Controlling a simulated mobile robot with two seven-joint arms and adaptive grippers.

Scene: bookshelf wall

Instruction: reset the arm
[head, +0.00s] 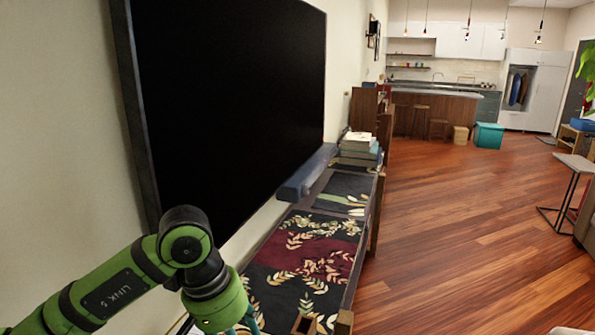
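My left arm (110,290) is green with black joints and comes in from the lower left. Its wrist bends down over the near end of a low shelf with a patterned cloth. Only a small bluish part of my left gripper (247,322) shows below the wrist, cut off by the bottom edge of the picture. Its fingers cannot be made out, and nothing held is visible. My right arm and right gripper are not in view.
A large black screen (230,95) is on the wall close to my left arm. The patterned cloth (305,260), a dark bar (308,172) and stacked books (360,148) lie along the shelf. The wooden floor (460,235) to the right is mostly clear, with a side table (575,163) beyond.

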